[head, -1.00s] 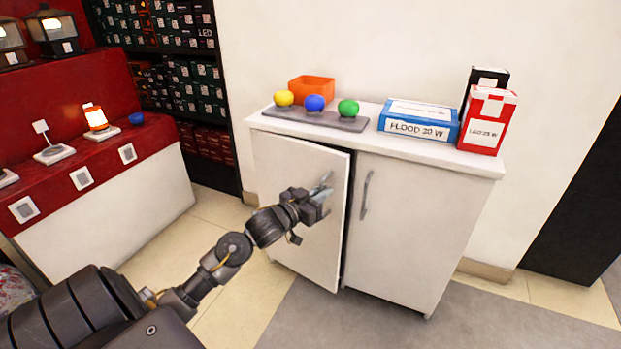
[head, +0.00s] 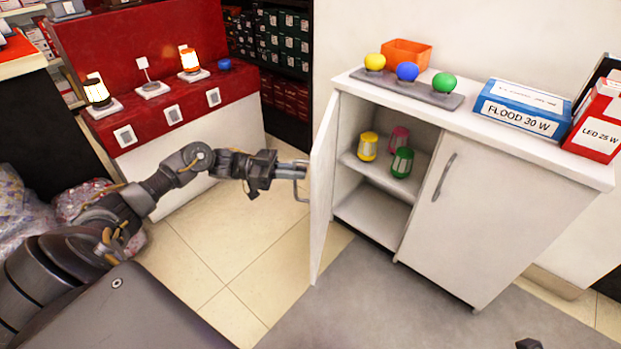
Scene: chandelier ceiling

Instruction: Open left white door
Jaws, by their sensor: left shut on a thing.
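The left white door (head: 324,190) of the white cabinet (head: 497,222) stands swung wide open, seen nearly edge-on. My left gripper (head: 292,172) is at the outer side of this door, shut on its metal handle (head: 300,184). The right white door (head: 455,215) is shut, with its own curved handle (head: 444,177). Inside the open left side, a yellow jar (head: 368,147), a pink jar (head: 399,139) and a green jar (head: 402,163) stand on the upper shelf. The lower space looks empty where it shows.
On the cabinet top are a grey tray (head: 385,87) with coloured balls, an orange box (head: 409,52), a blue box (head: 520,108) and a red box (head: 598,125). A red and white counter (head: 215,130) with lamps stands at the left. The floor before the cabinet is clear.

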